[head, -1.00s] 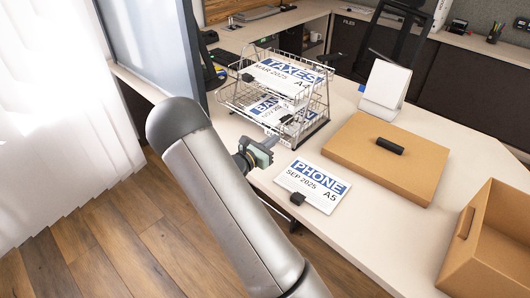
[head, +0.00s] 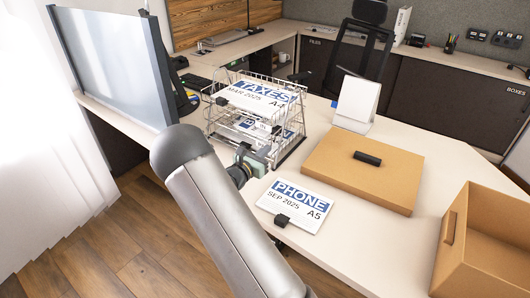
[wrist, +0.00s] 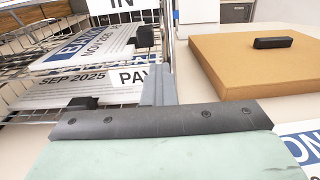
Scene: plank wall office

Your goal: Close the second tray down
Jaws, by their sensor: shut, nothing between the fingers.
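The wire tray rack (head: 290,150) stands on the desk in the head view. Its top tray carries a TAXES sheet (head: 258,93). The second tray down holds a white and blue sheet (head: 252,126), partly hidden under the top tray; this sheet with its black clip also shows in the wrist view (wrist: 95,48). Below it lies a sheet marked SEP 2025 (wrist: 75,93). My gripper (head: 270,152) is at the rack's front right, low down. Its fingers (wrist: 158,85) are shut and empty beside the sheets; whether they touch the tray I cannot tell.
A PHONE sheet (head: 297,207) lies on the desk in front of the rack. A brown lid (head: 375,180) with a black handle and an open brown box (head: 452,240) lie to the right. A white stand (head: 355,103) is behind the lid. A monitor (head: 115,65) stands left.

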